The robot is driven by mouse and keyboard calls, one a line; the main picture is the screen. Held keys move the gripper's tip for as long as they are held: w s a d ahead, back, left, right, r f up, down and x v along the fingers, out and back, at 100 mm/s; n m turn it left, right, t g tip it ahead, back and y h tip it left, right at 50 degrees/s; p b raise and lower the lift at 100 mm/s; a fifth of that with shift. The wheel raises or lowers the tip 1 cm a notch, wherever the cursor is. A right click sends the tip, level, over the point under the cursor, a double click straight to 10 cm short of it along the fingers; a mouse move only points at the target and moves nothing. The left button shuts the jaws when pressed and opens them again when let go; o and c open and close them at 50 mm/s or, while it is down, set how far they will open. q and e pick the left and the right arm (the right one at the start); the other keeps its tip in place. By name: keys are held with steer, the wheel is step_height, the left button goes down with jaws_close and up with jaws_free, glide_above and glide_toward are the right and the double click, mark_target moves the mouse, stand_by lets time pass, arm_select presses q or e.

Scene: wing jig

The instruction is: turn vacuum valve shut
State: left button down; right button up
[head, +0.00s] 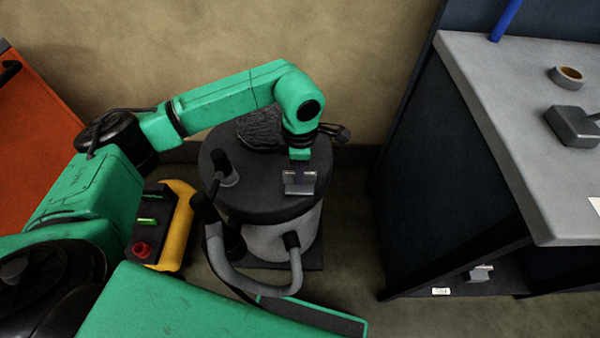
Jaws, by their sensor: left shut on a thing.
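The vacuum (255,207) stands on the floor in the middle of the view, with a round dark lid, a grey drum and a grey hose (262,285) looping at its front. My left gripper (300,186) reaches down from above to the right part of the lid. Its jaws are shut on a small part there, which I take to be the vacuum valve. The gripper hides nearly all of that part, so its angle cannot be told. My right gripper is not in view.
A grey-topped bench (480,95) with a tape roll (567,76) stands at the right. A yellow and black box (177,225) with a red knob is left of the vacuum. An orange surface (40,120) is at far left. A wall rises close behind the vacuum.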

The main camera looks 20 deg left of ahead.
arm_select(q)
steer(key=shift+r+m, duration=0.1)
steer(key=shift+m, duration=0.2)
steer(key=shift+w, duration=0.1)
steer(key=c, duration=0.8)
jaws_free()
step_height(320, 180, up, 14)
steer(key=shift+r, duration=0.25)
steer(key=shift+f, duration=0.1)
